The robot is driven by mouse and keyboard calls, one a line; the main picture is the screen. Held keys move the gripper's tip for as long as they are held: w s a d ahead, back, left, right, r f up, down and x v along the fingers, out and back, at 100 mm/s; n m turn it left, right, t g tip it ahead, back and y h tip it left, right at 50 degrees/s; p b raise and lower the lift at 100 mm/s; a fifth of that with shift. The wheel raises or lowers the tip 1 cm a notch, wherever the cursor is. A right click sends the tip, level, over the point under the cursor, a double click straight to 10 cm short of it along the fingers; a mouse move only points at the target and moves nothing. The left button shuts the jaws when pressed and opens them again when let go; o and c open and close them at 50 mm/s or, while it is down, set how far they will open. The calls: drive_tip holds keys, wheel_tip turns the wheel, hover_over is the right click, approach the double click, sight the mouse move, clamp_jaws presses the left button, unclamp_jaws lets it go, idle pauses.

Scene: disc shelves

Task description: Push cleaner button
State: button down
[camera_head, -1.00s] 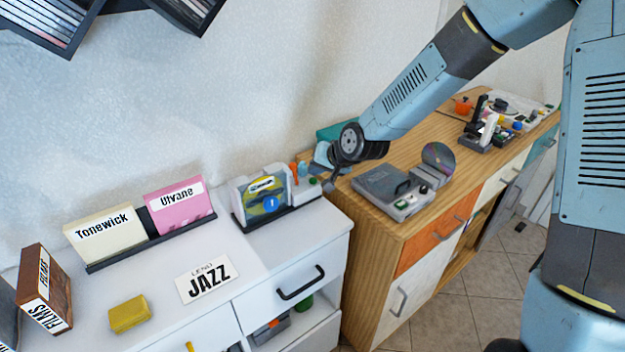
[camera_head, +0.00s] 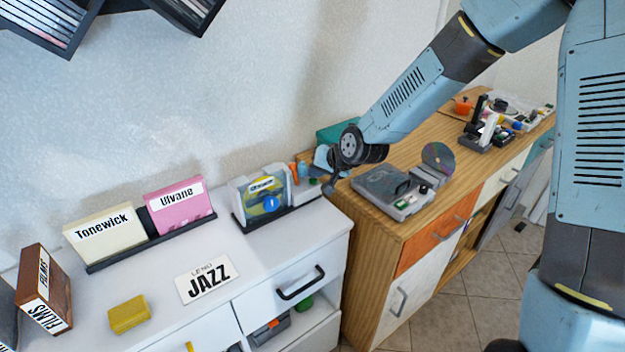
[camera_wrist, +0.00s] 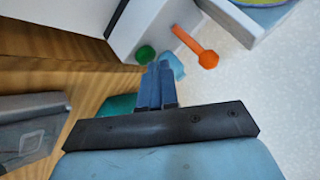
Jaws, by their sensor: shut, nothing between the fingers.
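A white device (camera_head: 305,190) with a green button stands at the right end of the white cabinet top; it is partly hidden behind my arm's end. In the wrist view a white box-like body (camera_wrist: 150,22) shows the round green button (camera_wrist: 146,54) at its edge. My gripper (camera_wrist: 164,66) is shut and empty, its fingertips just beside the green button; I cannot tell whether they touch. In the head view my gripper (camera_head: 329,188) is small beside the white device. An orange piece (camera_wrist: 197,47) lies right of the fingertips in the wrist view.
A grey device (camera_head: 385,187) with a disc (camera_head: 438,157) stands on the wooden cabinet to the right. A clear case with a disc (camera_head: 262,198) stands left of the white device. A teal box (camera_head: 340,130) is behind my wrist.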

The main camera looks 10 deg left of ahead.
sight(316, 181)
drive_tip(key=shift+f, duration=0.25)
drive_tip(key=shift+r, duration=0.1)
idle(0.5)
drive_tip(key=shift+r, duration=0.8)
drive_tip(key=shift+r, duration=0.1)
drive_tip(key=shift+r, duration=2.4)
